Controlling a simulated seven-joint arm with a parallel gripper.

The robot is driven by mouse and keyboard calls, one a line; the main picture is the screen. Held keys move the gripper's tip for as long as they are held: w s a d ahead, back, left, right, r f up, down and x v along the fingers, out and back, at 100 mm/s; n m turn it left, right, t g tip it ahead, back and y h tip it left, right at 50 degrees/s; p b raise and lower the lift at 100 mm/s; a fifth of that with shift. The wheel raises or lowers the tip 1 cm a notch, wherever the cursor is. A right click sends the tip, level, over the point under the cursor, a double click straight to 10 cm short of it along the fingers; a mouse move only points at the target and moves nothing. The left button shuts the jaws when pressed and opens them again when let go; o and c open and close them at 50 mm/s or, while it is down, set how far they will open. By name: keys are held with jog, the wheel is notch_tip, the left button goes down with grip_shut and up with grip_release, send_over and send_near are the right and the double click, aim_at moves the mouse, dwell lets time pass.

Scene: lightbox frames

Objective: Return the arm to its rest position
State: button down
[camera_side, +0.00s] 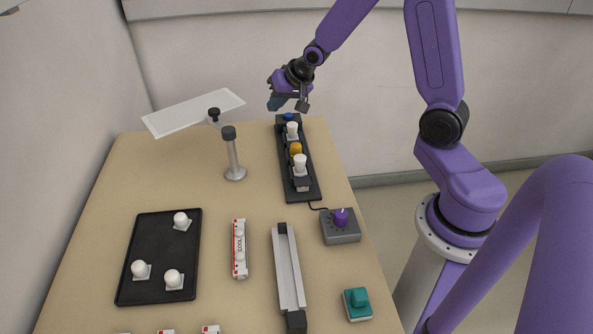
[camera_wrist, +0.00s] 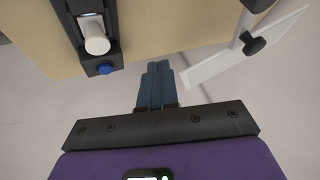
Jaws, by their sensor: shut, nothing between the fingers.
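My gripper (camera_side: 273,103) is at the back of the table, in the air near the far end of a black strip holder (camera_side: 311,187). In the wrist view its blue fingers (camera_wrist: 155,83) are together with nothing between them. The purple arm reaches in from the right, bent, with its base beside the table's right side. The gripper touches nothing that I can see.
The black holder carries white bulbs, a yellow piece and a blue button (camera_wrist: 105,68). A translucent panel on a post (camera_side: 234,160) stands left of it. A black tray (camera_side: 137,275) with white bulbs, a silver channel (camera_side: 288,265), a grey box with a purple knob (camera_side: 341,228) and a teal switch (camera_side: 357,303) lie nearer.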

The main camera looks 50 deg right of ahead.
jog(key=s+a+r+n+g+y, duration=0.1)
jog(key=s+a+r+n+g, duration=0.1)
jog(key=s+a+n, duration=0.5)
jog(key=s+a+r+n+g, duration=0.1)
jog(key=s+n, duration=0.4)
jog(key=s, duration=0.8)
jog(key=s+a+r+n+g+h, duration=0.1)
jog(key=s+a+n+g, duration=0.3)
jog(key=s, duration=1)
jog(key=shift+a+r+n, duration=0.15)
jog(key=shift+r+n, duration=0.2)
jog(key=shift+n, duration=0.85)
